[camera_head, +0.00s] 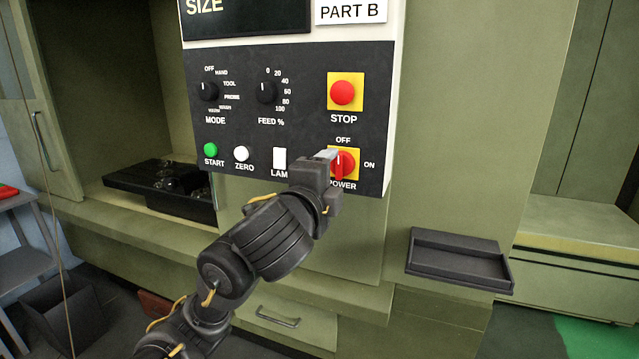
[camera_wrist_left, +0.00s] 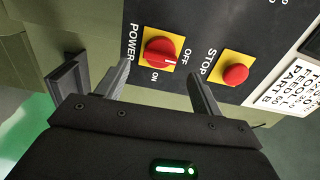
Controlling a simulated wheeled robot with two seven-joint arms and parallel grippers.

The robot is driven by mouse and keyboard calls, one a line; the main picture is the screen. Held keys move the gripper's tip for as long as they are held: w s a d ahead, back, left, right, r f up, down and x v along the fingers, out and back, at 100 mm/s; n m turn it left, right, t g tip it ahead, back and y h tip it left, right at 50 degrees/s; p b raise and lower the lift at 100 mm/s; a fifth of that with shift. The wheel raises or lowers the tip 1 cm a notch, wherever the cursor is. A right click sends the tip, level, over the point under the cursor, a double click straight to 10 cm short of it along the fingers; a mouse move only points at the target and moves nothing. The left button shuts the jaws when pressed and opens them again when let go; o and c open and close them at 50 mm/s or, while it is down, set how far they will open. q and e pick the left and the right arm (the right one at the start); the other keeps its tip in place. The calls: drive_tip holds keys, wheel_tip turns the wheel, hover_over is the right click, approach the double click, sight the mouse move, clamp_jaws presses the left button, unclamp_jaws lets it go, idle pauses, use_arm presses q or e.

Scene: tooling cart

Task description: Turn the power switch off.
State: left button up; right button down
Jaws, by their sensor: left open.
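The power switch is a red rotary knob (camera_head: 345,164) on a yellow plate, low on the dark control panel. OFF is printed above it and ON to its right. In the left wrist view the knob (camera_wrist_left: 158,53) shows its white mark turned toward OFF. My left gripper (camera_head: 328,158) is just in front of the panel at the switch and hides the plate's left part in the head view. In the left wrist view its fingers (camera_wrist_left: 160,78) are spread wide and empty, with the knob between them and clear of both. My right gripper is not in view.
The red STOP button (camera_head: 342,92) is above the switch. The white lamp button (camera_head: 280,158), a white ZERO button (camera_head: 241,153) and a green START button (camera_head: 211,150) are to the left. A dark tray (camera_head: 458,261) juts out at lower right.

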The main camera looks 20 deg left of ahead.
use_arm(q)
drive_tip(key=s, duration=0.5)
drive_tip(key=shift+a, duration=0.1)
drive_tip(key=shift+w+f, duration=0.1)
drive_tip(key=shift+w, duration=0.05)
